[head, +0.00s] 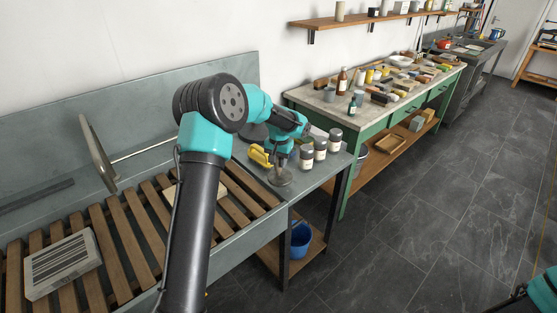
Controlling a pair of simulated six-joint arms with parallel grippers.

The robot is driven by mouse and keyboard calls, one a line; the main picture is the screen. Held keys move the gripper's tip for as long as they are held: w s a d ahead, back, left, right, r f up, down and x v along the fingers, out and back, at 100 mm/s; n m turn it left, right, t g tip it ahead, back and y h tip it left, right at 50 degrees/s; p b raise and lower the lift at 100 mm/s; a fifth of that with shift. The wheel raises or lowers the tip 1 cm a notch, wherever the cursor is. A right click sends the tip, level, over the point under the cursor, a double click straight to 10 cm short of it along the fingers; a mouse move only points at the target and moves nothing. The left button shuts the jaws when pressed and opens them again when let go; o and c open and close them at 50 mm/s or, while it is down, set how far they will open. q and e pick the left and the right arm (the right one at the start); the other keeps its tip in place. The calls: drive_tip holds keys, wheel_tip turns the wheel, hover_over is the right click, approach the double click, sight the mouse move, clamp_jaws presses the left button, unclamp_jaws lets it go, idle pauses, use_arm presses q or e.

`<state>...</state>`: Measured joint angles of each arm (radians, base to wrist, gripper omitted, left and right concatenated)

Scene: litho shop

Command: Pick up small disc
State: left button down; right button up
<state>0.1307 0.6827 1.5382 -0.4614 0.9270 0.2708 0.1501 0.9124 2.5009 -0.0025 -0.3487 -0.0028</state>
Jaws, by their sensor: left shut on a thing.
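My left arm reaches across the slatted sink to the grey ledge at its right end. My left gripper (281,163) points down there and is shut on the small disc (279,178). The disc is grey and round and shows just below the fingers, at the ledge's front part. I cannot tell whether it touches the ledge. The fingertips are small and partly hidden by the wrist. Only a piece of my right arm shows in the lower right corner; its gripper is out of view.
Several dark jars with pale labels (320,149) stand close right of the gripper. A yellow object (260,156) lies close left. A larger dark disc (254,132) lies behind. A striped block (62,264) rests on the wooden slats (130,240). A blue bucket (300,238) stands below.

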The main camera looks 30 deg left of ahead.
use_arm(q)
drive_tip(key=s+d+r, duration=0.1)
drive_tip(key=s+d, duration=0.6)
drive_tip(key=s, duration=0.4)
drive_tip(key=shift+s+r, duration=0.15)
drive_tip(key=shift+r, duration=0.05)
